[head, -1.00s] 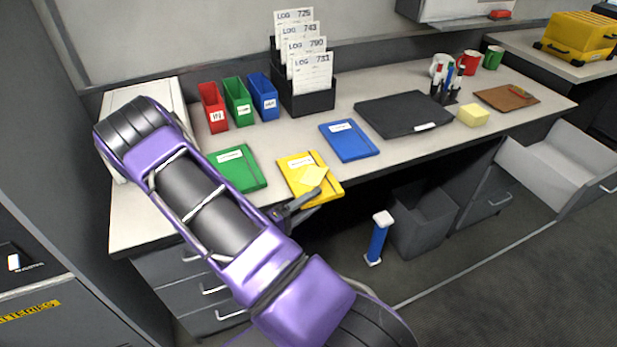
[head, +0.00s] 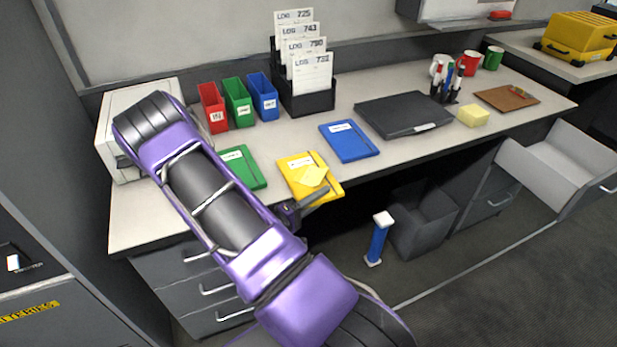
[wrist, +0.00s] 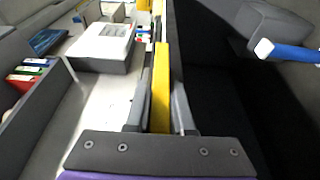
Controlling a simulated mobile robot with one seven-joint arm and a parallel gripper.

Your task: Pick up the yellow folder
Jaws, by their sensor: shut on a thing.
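The yellow folder (head: 294,178) lies on the desk at its front edge, with a white label and a pale yellow sticky note (head: 313,176) on top. Its front part reaches over the desk edge. My gripper (head: 314,198) is at this front edge, shut on the folder. In the wrist view the folder shows edge-on as a yellow strip (wrist: 161,85) between the two grey fingers. In the head view my purple arm hides part of the gripper. The folder still appears to rest on the desk.
A green folder (head: 243,170) lies to the left, partly behind my arm, and a blue folder (head: 350,141) to the right. A black laptop (head: 400,112), colored bins (head: 238,105) and a log rack (head: 308,101) stand behind. Below the desk are drawers and a blue-handled object (head: 377,242).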

